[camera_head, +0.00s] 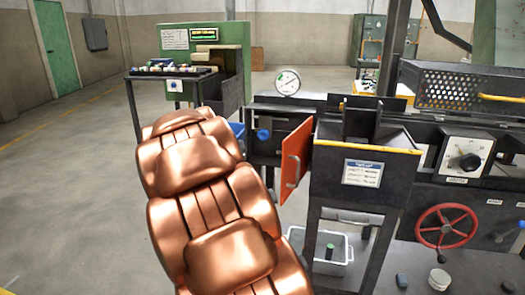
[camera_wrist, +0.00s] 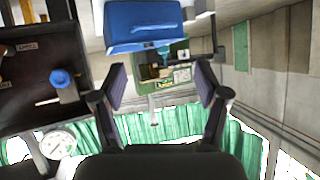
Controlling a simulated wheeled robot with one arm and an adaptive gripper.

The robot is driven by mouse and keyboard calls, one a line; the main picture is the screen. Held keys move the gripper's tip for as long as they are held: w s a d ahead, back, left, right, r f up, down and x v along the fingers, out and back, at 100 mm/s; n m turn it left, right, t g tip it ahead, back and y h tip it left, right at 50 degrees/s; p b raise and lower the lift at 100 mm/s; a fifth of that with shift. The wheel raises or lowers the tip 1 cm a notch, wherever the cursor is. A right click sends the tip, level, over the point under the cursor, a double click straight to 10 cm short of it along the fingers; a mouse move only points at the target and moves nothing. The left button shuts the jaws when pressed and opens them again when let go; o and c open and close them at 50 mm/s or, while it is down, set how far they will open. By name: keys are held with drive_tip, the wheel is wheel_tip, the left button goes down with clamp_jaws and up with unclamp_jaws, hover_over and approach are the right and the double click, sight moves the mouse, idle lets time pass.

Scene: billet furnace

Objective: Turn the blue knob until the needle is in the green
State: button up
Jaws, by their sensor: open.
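The blue knob (camera_head: 263,135) is on the dark front of the furnace unit, left of an open orange door. In the wrist view, which is upside down, the blue knob (camera_wrist: 62,79) is on the left, outside my fingers. The round white gauge (camera_head: 288,82) stands on top of the unit above the knob, with some green on its dial; it also shows in the wrist view (camera_wrist: 57,145). Its needle is too small to read surely. My gripper (camera_wrist: 161,80) is open and empty, apart from the knob. My gripper is hidden behind my copper-coloured arm in the head view.
The orange door (camera_head: 295,160) stands open and juts forward just right of the knob. A blue bin (camera_wrist: 143,22) and a green machine (camera_head: 205,60) are beyond my gripper. Floor at left is clear.

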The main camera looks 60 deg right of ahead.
drive_tip(key=s+d+f+m+h+b, duration=0.2)
drive_tip(key=d+h+b, duration=0.15)
drive_tip(key=d, duration=0.85)
drive_tip(key=m+g+h+b, duration=0.2)
drive_tip(key=m+g+h, duration=0.1)
drive_tip(key=m+h, duration=0.15)
approach(263, 136)
drive_tip(key=x, duration=0.4)
drive_tip(key=shift+n+h, duration=0.4)
drive_tip(key=shift+n, duration=0.05)
drive_tip(key=shift+x, duration=3.1)
drive_tip(key=shift+w+f, duration=0.1)
drive_tip(key=shift+f, duration=0.1)
drive_tip(key=c, duration=1.2)
